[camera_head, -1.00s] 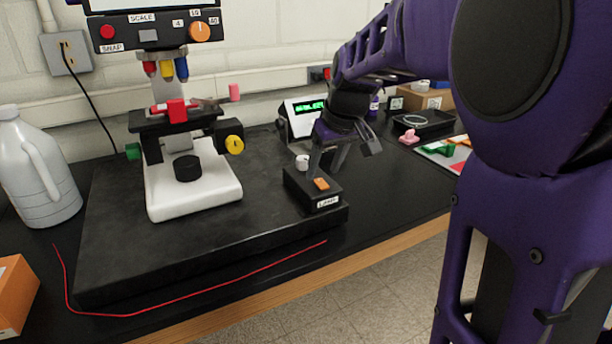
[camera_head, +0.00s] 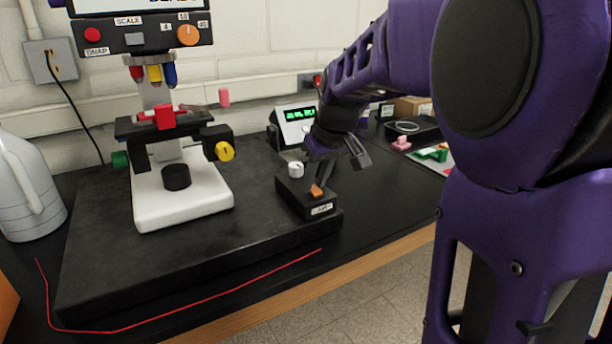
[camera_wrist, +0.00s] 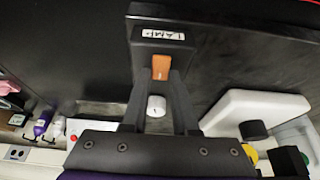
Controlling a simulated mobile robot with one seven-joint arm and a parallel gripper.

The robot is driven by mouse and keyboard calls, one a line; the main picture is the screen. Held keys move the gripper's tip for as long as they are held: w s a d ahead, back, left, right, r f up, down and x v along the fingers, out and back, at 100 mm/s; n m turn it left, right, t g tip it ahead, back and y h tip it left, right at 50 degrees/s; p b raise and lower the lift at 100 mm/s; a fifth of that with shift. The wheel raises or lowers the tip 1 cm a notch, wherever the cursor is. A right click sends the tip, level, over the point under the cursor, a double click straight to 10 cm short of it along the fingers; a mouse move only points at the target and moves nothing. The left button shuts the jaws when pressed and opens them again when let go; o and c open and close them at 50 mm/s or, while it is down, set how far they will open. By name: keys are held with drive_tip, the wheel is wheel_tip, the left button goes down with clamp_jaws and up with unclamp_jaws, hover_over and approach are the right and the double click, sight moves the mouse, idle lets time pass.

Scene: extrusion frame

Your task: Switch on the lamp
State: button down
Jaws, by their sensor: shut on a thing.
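The lamp box (camera_head: 295,200) is a small black box with a LAMP label, a white knob (camera_head: 296,169) and an orange rocker switch (camera_head: 317,191). It stands at the right front of the black base slab. My gripper (camera_wrist: 162,76) reaches down over it. In the wrist view its two dark fingers straddle the white knob and close at the sides of the orange switch (camera_wrist: 161,67). The gripper is shut on that switch. The fingertips partly cover the box top, so how the switch is tipped is hard to tell.
A microscope (camera_head: 180,205) with a white foot and colored knobs stands left of the box. A green-lit display (camera_head: 297,125) is behind it. A jug (camera_head: 30,190) is at the left. A red wire (camera_head: 200,302) lies along the front. A tray (camera_head: 415,130) is at the back right.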

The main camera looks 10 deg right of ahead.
sight(319, 194)
drive_tip(key=p, duration=0.1)
drive_tip(key=g+p, duration=0.1)
drive_tip(key=p, duration=0.1)
drive_tip(key=shift+w+a+r, duration=0.1)
drive_tip(key=shift+w+r, duration=0.05)
drive_tip(key=shift+r, duration=0.2)
drive_tip(key=g+p, duration=0.1)
drive_tip(key=p, duration=0.3)
drive_tip(key=shift+w+h, duration=0.2)
drive_tip(key=shift+h, duration=0.1)
drive_tip(key=shift+f+g+p, duration=0.3)
drive_tip(key=shift+p, duration=0.2)
drive_tip(key=c, duration=0.7)
unclamp_jaws()
drive_tip(key=r, duration=0.5)
drive_tip(key=s+r+p, duration=0.1)
drive_tip(key=r, duration=0.5)
drive_tip(key=s+r+p, duration=0.1)
drive_tip(key=r, duration=0.5)
drive_tip(key=shift+d, duration=0.35)
